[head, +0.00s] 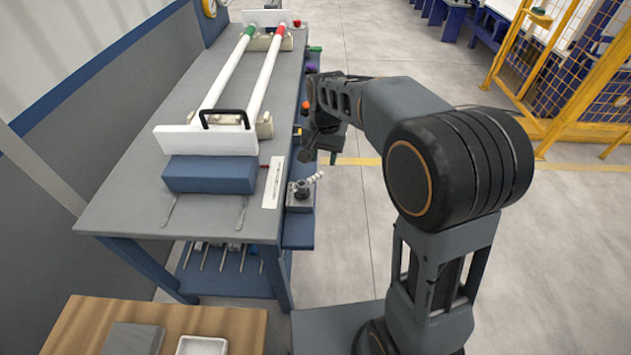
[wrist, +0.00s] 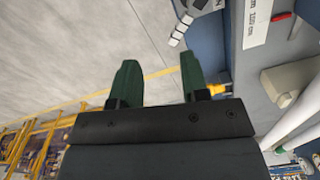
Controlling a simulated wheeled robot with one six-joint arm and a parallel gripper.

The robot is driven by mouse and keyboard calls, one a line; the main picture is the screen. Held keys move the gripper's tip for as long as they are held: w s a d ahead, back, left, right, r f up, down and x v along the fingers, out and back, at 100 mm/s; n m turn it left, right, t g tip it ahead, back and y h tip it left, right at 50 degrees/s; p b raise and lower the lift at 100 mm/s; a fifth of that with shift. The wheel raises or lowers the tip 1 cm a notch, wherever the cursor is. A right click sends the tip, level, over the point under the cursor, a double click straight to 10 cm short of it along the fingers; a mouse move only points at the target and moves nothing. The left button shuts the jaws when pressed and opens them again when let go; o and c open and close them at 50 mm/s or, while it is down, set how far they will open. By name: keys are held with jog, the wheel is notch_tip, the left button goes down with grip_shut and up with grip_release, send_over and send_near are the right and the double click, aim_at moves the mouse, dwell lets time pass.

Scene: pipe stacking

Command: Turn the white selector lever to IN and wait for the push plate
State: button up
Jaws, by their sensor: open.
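The white selector lever (head: 312,180) sticks out at a slant from a small grey box (head: 300,201) on the bench's right side. In the wrist view the ribbed white lever (wrist: 180,30) is at the top, beyond the fingertips. My gripper (head: 321,156) is above and behind the lever in the head view, apart from it. Its two green fingers (wrist: 158,80) are spread with nothing between them. A white plate (head: 180,140) with a black handle (head: 224,119) stands across the near pipe ends; I cannot tell if it is the push plate. The lever's markings are too small to read.
Two white pipes (head: 228,70) lie lengthwise on the grey bench (head: 120,195). A blue block (head: 210,175) sits before the plate. A white label strip (head: 274,183) lies beside the lever box. Open floor (head: 345,235) is right of the bench; a yellow fence stands farther off.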

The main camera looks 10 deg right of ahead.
aim_at(317, 175)
jog(key=w+a+r+m, duration=0.2)
jog(key=w+r+m, duration=0.1)
jog(key=w+m, duration=0.15)
jog(key=f+m, duration=0.1)
jog(key=f, duration=0.3)
jog(key=f+b, duration=0.1)
jog(key=f, duration=0.4)
jog(key=f+m, duration=0.1)
jog(key=f, duration=0.3)
jog(key=shift+s+d+f+m+b, duration=0.25)
jog(key=shift+s+d+m+b, duration=0.05)
jog(key=shift+d+m+b, duration=0.1)
grip_shut()
